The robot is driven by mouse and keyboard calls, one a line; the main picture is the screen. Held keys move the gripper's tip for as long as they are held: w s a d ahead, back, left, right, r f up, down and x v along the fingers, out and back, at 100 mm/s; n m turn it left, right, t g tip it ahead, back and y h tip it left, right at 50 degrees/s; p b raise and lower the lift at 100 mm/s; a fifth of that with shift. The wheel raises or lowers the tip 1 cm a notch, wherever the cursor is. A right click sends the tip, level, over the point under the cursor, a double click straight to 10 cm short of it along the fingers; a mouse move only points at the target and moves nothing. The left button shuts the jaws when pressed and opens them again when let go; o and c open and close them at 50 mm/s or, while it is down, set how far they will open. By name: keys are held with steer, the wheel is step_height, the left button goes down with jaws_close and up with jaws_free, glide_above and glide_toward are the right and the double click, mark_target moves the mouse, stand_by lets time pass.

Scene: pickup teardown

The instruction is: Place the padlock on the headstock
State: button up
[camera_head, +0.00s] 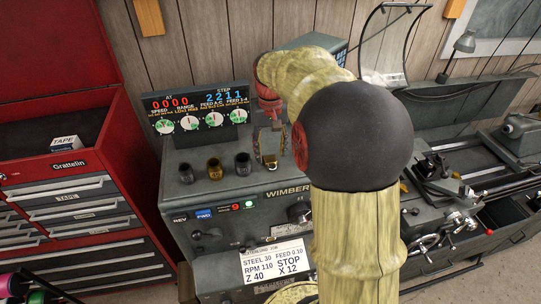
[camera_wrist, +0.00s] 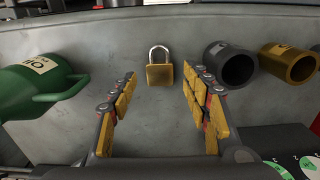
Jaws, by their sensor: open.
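The brass padlock (camera_head: 271,163) with its silver shackle is on top of the grey headstock (camera_head: 182,210). In the wrist view the padlock (camera_wrist: 160,74) shows between my two fingers, with bare headstock surface (camera_wrist: 155,125) around it. My gripper (camera_head: 269,140) is above the headstock, its jaws pointing down at the padlock. In the wrist view my gripper (camera_wrist: 160,80) is open, with a gap on each side of the padlock. My arm hides part of the headstock's right side.
Dark sockets (camera_head: 186,173) (camera_head: 243,164) and a brass one (camera_head: 215,169) stand left of the padlock in the head view. A green oil can (camera_wrist: 40,85) is beside it in the wrist view. The control display (camera_head: 200,107) rises behind. A red tool chest (camera_head: 75,190) stands left.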

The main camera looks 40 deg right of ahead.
mark_target(270, 160)
step_height(270, 160, up, 9)
steer(key=s+a+r+n+t, duration=0.1)
steer(key=s+a, duration=0.1)
steer(key=a, duration=0.6)
steer(key=s+a+r+n+t, duration=0.1)
steer(key=s+a+r+n, duration=0.1)
steer(key=a, duration=0.5)
steer(key=s+a+f+n+t, duration=0.3)
steer(key=s+a+f, duration=0.2)
steer(key=s+a, duration=0.5)
steer(key=shift+a+f+t, duration=0.25)
steer(key=shift+a+t, duration=0.05)
steer(key=shift+a, duration=0.6)
